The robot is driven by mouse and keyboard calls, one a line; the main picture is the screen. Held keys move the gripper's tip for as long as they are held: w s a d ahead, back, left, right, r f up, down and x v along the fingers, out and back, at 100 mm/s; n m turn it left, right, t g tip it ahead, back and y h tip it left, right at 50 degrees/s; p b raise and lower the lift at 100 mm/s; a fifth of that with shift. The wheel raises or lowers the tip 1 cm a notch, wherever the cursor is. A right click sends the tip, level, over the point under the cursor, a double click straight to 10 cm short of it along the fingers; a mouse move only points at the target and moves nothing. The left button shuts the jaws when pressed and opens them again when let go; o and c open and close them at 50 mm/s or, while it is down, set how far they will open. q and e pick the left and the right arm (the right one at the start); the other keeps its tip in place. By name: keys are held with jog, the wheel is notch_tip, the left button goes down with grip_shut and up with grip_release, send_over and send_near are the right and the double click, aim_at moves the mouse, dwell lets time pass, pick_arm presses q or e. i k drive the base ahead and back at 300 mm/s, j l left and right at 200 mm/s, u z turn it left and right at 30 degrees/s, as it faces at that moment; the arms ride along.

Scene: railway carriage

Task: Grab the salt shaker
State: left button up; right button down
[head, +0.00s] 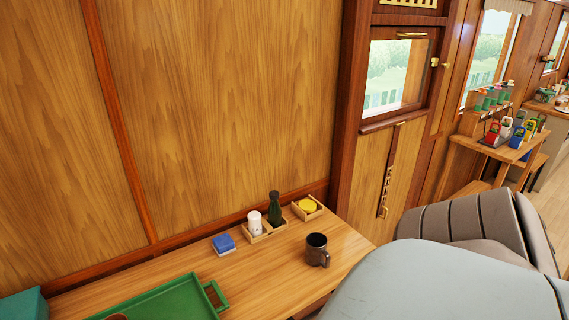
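A white shaker (254,222), which looks like the salt shaker, stands upright in a small wooden caddy (267,235) on the table against the wall. A dark green bottle-shaped item (274,207) stands beside it in the same caddy. The lower part of the shaker is hidden by the caddy's front edge. Neither my left nor my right gripper shows in the head view.
On the table (270,272) are a blue block (223,243), a dark mug (317,250), a green tray (172,302) and a wooden box (306,208) with a yellow item. A wooden door (385,175) is behind.

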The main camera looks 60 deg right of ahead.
aim_at(254, 218)
jog(key=z, duration=1.65)
jog(key=i+l, duration=0.15)
jog(key=l, duration=0.2)
jog(key=i+l+u, duration=0.1)
jog(key=l, duration=0.3)
jog(key=i+l, duration=0.1)
jog(key=l, duration=0.25)
jog(key=i+l, duration=0.15)
jog(key=l, duration=0.25)
jog(key=i+l+u, duration=0.1)
jog(key=l, duration=0.25)
jog(key=l+u, duration=0.1)
jog(key=u, duration=1.3)
